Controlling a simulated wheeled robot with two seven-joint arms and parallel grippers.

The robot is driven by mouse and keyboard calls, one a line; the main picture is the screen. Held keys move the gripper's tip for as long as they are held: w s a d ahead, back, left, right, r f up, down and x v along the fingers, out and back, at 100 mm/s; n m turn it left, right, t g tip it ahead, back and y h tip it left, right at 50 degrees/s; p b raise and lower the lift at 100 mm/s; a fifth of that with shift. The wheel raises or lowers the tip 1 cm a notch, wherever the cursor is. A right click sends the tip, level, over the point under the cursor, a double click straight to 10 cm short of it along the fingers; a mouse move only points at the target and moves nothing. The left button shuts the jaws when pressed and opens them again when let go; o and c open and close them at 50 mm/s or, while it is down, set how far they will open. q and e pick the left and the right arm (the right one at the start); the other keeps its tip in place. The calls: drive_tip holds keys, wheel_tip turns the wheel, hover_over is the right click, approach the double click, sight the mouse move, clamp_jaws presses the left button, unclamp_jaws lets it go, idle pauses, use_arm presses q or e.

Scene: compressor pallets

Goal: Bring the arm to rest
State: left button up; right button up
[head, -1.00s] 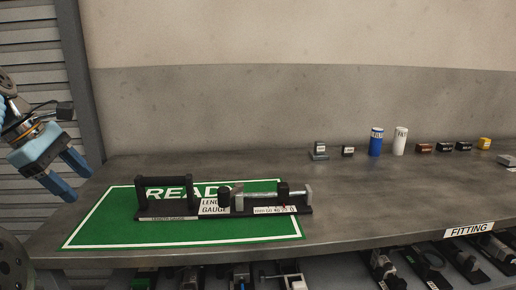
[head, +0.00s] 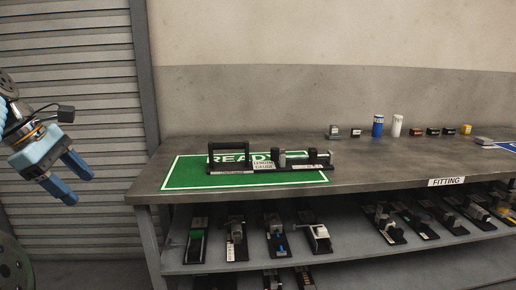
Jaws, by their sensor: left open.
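My left gripper (head: 72,180) is at the left of the head view, beside the left end of the workbench. Its two blue fingers are apart and nothing is between them. They point down and to the right, in front of the grey slatted shutter. The gripper is clear of the bench and touches nothing that I can see. My right gripper is not in the view. The black length gauge (head: 228,166) stands on the green mat (head: 190,178) on the bench, apart from my gripper.
The workbench (head: 370,172) has small blocks, a blue can (head: 378,126) and a white can (head: 397,125) along its back. A shelf (head: 350,245) below holds several black-based fixtures. The floor area left of the bench, before the shutter (head: 95,100), looks clear.

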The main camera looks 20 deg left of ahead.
use_arm(q)
drive_tip(key=w+d+f+m+g, duration=0.1)
drive_tip(key=w+f+m, duration=0.1)
drive_tip(key=w+f, duration=0.65)
drive_tip(key=w+d+f+m, duration=0.2)
drive_tip(key=w+f, duration=0.6)
drive_tip(key=f, duration=0.1)
drive_tip(key=w+d+f+m+g, duration=0.1)
drive_tip(key=w+d+f+m, duration=0.1)
drive_tip(key=d+f, duration=0.35)
drive_tip(key=w+d+f+m, duration=0.2)
drive_tip(key=w+f, duration=0.1)
drive_tip(key=f, duration=0.6)
drive_tip(key=w+d+f+m+g, duration=0.1)
drive_tip(key=w+d+f+m, duration=0.15)
drive_tip(key=f, duration=0.45)
drive_tip(key=s+d+f+m, duration=0.3)
drive_tip(key=s+d+f, duration=0.1)
drive_tip(key=d+f, duration=0.5)
drive_tip(key=s+d+f+m, duration=0.3)
drive_tip(key=d+f, duration=0.6)
drive_tip(key=s+d+f+m+h, duration=0.1)
drive_tip(key=s+d+f+m, duration=0.1)
drive_tip(key=s+d, duration=0.4)
drive_tip(key=s+d+f+m+g, duration=0.1)
drive_tip(key=s+d+f+m, duration=0.1)
drive_tip(key=s+d, duration=0.4)
drive_tip(key=shift+s+d+f+m+h, duration=0.4)
drive_tip(key=shift+s+m, duration=0.25)
drive_tip(key=shift+s, duration=0.1)
